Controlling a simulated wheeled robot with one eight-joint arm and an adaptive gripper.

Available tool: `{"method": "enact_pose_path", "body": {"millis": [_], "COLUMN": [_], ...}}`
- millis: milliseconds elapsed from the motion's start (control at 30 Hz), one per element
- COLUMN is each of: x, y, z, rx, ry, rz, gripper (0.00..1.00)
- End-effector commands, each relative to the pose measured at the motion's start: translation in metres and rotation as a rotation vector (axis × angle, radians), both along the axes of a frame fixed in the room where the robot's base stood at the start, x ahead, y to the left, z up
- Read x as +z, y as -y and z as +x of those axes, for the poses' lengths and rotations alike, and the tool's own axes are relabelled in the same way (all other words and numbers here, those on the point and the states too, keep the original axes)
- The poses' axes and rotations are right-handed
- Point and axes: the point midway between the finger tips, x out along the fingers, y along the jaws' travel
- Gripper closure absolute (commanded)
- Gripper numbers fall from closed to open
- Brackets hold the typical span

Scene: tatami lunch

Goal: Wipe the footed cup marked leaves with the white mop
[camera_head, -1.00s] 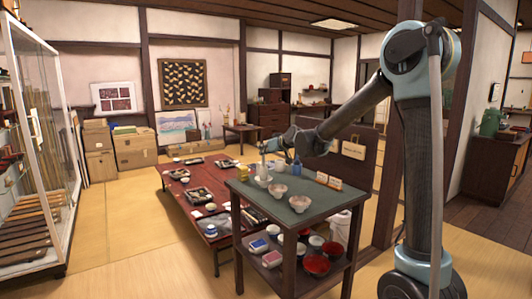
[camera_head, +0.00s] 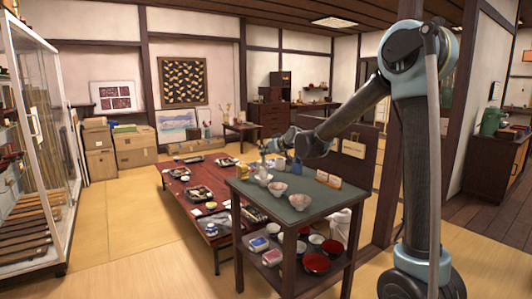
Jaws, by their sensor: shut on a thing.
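My gripper (camera_head: 266,150) is at the end of my arm, over the far left corner of the dark green-topped stand (camera_head: 323,201). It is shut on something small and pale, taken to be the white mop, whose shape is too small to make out. A small pale cup (camera_head: 263,174) stands just below the gripper. Two more footed cups, one in the middle (camera_head: 277,188) and one nearer the front (camera_head: 299,201), stand on the same top. Their markings are too small to read, so I cannot tell which has leaves. Contact between mop and cup cannot be told.
A small blue item (camera_head: 297,169) stands behind the cups, and small cards (camera_head: 328,180) stand at the right. The lower shelf holds red bowls (camera_head: 317,262) and boxes. A low red table (camera_head: 180,188) with trays is behind. The top's front right is clear.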

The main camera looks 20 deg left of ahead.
Motion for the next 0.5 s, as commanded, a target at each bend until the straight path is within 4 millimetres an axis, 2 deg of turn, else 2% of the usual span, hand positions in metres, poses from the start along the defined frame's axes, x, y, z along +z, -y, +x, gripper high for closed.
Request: {"method": "enact_pose_path", "body": {"millis": [300, 500], "x": [-0.0008, -0.0020], "y": [0.0009, 0.0020], "z": [0.0008, 0.0017], "rx": [0.009, 0.083], "ry": [-0.002, -0.006], "rz": [-0.002, -0.004], "gripper": [1.00, 1.00]}}
